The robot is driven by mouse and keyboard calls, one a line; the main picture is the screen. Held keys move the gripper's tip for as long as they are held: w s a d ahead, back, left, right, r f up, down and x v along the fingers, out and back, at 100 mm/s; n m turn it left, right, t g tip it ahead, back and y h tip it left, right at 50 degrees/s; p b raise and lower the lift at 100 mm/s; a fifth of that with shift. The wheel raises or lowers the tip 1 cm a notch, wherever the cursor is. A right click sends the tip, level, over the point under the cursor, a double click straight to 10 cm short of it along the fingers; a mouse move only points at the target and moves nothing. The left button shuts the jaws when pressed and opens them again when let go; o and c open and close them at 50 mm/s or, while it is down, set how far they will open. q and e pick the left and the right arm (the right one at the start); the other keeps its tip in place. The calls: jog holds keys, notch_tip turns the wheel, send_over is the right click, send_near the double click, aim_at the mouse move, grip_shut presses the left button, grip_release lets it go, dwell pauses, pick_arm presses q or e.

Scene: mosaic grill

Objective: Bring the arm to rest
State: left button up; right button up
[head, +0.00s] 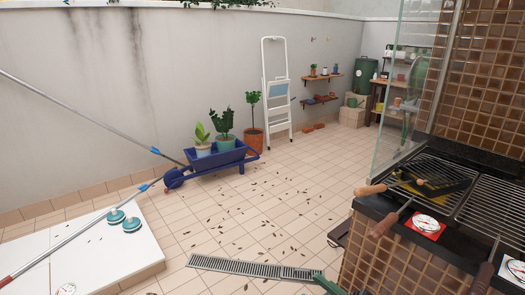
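Neither of my grippers shows in the head view, and no arm of mine can be made out with certainty. What the grippers hold, if anything, cannot be seen. The grill (425,172) stands at the right, with dark metal grates set in a brown tiled counter (380,262). Wooden-handled tools (371,190) lie at its near edge beside a round dial on a red square (426,224).
A blue wheelbarrow (222,160) with potted plants stands mid-left. Long poles (85,232) cross the left side. A white slab (95,265) bears two teal discs. A white ladder (276,95) leans on the wall.

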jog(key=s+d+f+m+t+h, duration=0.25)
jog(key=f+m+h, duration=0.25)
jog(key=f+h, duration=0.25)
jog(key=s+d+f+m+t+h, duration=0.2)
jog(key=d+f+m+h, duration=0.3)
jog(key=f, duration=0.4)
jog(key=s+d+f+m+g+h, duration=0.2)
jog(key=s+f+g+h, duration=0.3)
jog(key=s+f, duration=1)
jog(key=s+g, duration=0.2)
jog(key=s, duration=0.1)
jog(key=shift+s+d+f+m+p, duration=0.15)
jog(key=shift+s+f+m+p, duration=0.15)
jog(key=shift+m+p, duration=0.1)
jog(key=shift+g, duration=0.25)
